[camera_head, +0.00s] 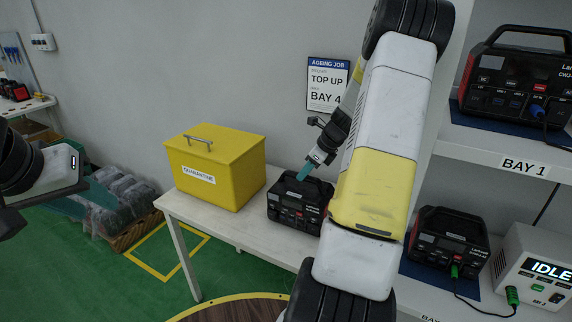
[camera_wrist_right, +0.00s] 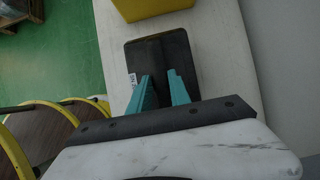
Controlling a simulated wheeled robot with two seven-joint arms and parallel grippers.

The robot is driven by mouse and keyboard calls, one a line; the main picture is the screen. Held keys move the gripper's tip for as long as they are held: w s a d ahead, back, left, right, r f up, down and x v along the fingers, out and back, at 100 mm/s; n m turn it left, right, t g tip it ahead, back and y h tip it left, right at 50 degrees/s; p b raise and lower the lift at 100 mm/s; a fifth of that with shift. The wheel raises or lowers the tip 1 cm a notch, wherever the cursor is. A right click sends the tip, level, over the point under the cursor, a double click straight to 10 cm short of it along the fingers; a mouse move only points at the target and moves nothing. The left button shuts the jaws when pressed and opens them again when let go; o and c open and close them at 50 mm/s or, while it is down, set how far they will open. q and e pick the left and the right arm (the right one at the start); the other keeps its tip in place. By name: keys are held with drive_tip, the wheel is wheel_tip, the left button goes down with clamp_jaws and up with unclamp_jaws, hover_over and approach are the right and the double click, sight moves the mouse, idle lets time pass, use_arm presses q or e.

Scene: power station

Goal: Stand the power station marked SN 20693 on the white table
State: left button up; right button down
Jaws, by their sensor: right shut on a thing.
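My right arm hides the table's right part.
A yellow QUARANTINE box (camera_head: 215,168) stands on the table's left part. Shelves at right hold power stations at BAY 1 (camera_head: 515,80) and below (camera_head: 447,243), beside a unit reading IDLE (camera_head: 535,265). A pallet of wrapped goods (camera_head: 118,205) stands on the green floor.

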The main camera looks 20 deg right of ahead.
drive_tip(key=shift+w, duration=0.1)
drive_tip(key=c, duration=1.1)
unclamp_jaws()
drive_tip(key=shift+s+f, duration=0.25)
drive_tip(key=v, duration=0.7)
drive_tip(key=shift+w, duration=0.25)
drive_tip(key=shift+s+d+r, duration=0.1)
drive_tip(key=shift+s+r, duration=0.15)
drive_tip(key=shift+r, duration=0.35)
drive_tip(key=s+a+r+n, duration=0.4)
drive_tip(key=a+r+n, duration=0.45)
drive_tip(key=a, duration=0.25)
drive_tip(key=s+a+r+n, duration=0.2)
drive_tip(key=s+a+n, duration=0.2)
drive_tip(key=s+n, duration=0.2)
drive_tip(key=s+a+r+n+t+h, duration=0.1)
drive_tip(key=s+a+r+n, duration=0.1)
drive_tip(key=s+a+n, duration=0.2)
drive_tip(key=s+a+r+n, duration=0.2)
drive_tip(key=s+a+n, duration=0.3)
drive_tip(key=s+n, duration=0.3)
drive_tip(key=shift+s+r+n+t, duration=0.2)
drive_tip(key=shift+s+n+t, duration=0.15)
drive_tip(key=shift+n, duration=0.6)
